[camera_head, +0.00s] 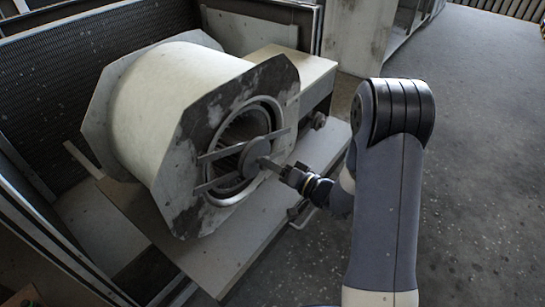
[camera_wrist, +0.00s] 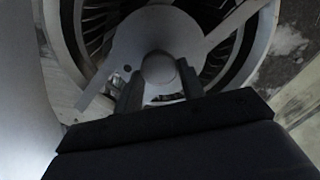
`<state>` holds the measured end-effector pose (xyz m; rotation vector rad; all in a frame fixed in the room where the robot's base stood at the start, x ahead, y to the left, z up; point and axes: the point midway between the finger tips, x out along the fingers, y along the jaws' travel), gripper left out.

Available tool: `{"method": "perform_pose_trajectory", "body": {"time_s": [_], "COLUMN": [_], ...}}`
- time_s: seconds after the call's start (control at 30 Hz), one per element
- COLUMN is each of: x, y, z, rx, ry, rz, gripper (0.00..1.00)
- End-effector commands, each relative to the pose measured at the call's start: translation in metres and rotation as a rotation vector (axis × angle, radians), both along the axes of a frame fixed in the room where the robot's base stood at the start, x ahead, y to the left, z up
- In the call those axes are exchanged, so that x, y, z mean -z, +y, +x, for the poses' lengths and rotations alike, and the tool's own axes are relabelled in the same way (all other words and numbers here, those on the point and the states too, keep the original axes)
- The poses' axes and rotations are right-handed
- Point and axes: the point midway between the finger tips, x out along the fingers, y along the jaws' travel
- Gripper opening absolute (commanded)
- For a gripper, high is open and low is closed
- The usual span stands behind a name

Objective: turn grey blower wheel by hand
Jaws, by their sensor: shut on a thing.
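The grey blower wheel (camera_head: 228,183) sits inside the round opening of the pale blower housing (camera_head: 170,105), behind a round hub plate and flat support bars. Its dark vanes (camera_wrist: 98,22) show around the hub in the wrist view. My gripper (camera_head: 266,163) reaches the hub from the right. In the wrist view my gripper (camera_wrist: 160,80) has its two fingers on either side of a round grey shaft end (camera_wrist: 160,68) at the hub centre, shut on it. The lower part of the wheel is hidden by my gripper in the wrist view.
The housing stands on a pale base panel (camera_head: 215,262) in a metal cabinet. A dark finned panel (camera_head: 60,90) is behind it at left. A beige box (camera_head: 300,68) and a small motor-like part (camera_head: 318,120) lie to the right. Open grey floor (camera_head: 475,150) is at right.

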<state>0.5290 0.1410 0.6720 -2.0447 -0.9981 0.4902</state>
Motion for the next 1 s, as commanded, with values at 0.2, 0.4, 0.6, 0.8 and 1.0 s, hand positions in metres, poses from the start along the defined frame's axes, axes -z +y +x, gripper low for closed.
{"method": "perform_pose_trajectory", "body": {"time_s": [0.2,0.4,0.6,0.8,1.0], "x": [-0.0027,-0.0016,-0.0002,0.0013,0.0026], "y": [-0.0006,-0.0007,-0.0008,-0.0008,-0.0008], "z": [0.0003,0.0004,0.0007,0.0006,0.0007], "rx": [0.002,0.001,0.001,0.001,0.001], "ry": [0.165,0.314,0.447,0.552,0.621], "rz": [0.126,0.243,0.347,0.429,0.482], "gripper": [0.0,0.0,0.0,0.0,0.0]}}
